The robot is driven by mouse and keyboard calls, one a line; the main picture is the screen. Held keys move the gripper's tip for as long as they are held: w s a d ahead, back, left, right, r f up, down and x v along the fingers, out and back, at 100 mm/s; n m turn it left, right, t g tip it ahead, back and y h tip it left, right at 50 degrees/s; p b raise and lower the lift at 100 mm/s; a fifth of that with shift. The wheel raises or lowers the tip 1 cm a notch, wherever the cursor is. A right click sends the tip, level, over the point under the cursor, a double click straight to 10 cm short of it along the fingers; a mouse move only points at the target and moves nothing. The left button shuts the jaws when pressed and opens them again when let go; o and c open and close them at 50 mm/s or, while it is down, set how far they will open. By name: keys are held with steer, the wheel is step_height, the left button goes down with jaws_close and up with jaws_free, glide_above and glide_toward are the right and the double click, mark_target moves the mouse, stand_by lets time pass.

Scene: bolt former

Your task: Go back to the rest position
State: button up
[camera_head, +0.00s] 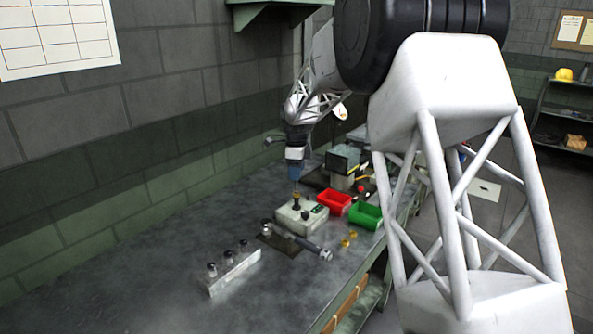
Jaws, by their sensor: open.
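My gripper (295,183) points straight down at the end of my arm, over the workbench (150,270). Its small tip is just above the beige box-shaped bolt former (300,214), near a dark upright post with a brass-coloured piece on top. The picture is too small to tell whether the tip touches that piece. The jaws are open. My white lattice arm link hides much of the right side of the bench.
A red bin (334,203) and a green bin (366,216) stand right of the former. A white block with several dark-topped pieces (234,271) and a grey cylindrical tool (302,243) lie in front. Brass pieces lie near the green bin. The left bench is clear.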

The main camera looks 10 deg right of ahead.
steer(key=s+d+r+n, duration=0.2)
steer(key=s+r+n, duration=0.2)
steer(key=s, duration=0.6)
steer(key=s+d+r+n+t, duration=0.1)
steer(key=s+r+n, duration=0.25)
steer(key=s, duration=0.55)
steer(key=s+d+r+n, duration=0.2)
steer(key=s+r+n, duration=0.25)
steer(key=s, duration=0.55)
steer(key=s+d+f+n, duration=0.1)
steer(key=s+n, duration=0.3)
steer(key=s, duration=0.9)
steer(key=s+d+f+n+t, duration=0.1)
steer(key=s+f+n, duration=0.2)
steer(key=s, duration=1.1)
steer(key=shift+s+f+n+t, duration=0.15)
steer(key=shift+s+n+t, duration=0.15)
steer(key=shift+n, duration=0.9)
steer(key=shift+w, duration=0.1)
